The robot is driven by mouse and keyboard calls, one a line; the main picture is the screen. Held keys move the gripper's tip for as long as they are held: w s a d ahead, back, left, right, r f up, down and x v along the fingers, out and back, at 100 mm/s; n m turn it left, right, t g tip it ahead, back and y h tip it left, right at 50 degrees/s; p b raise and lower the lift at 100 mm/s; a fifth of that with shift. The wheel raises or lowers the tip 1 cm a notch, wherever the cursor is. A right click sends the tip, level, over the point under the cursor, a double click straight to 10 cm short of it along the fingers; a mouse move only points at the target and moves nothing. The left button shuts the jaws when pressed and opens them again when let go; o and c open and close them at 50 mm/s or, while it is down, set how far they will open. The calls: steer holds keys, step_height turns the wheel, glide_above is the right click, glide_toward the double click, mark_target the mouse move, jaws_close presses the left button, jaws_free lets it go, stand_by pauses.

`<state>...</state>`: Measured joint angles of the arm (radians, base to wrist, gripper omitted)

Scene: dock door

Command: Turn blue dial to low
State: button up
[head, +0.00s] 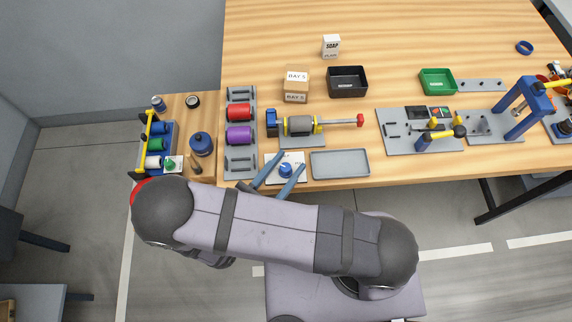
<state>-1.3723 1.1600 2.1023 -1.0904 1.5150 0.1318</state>
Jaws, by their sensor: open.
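The blue dial (285,170) sits on a small white plate (299,159) near the front edge of the wooden table. Dark markings show on the plate, but they are too small to read, and so is the dial's setting. My gripper (283,172) is open above the plate, with one blue-grey finger on the left of the dial and the other on its right. I cannot tell whether the fingers touch the dial. My arm covers the area in front of the plate.
A grey tray (340,164) lies right of the plate. A rack with red and purple rolls (238,134) stands left, and a roller with a red-ended rod (300,124) behind. A lever fixture (440,137) is farther right. The table's back middle is mostly clear.

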mark_target(281, 172)
jaws_close()
steer(key=shift+m+g+h+b, duration=0.3)
steer(key=shift+m+g+h, duration=0.3)
steer(key=shift+m+h, duration=0.1)
jaws_free()
steer(key=b+v, duration=0.2)
steer(key=v, duration=0.4)
steer(key=shift+a, duration=0.15)
steer(key=shift+s+a, duration=0.35)
steer(key=shift+s, duration=0.15)
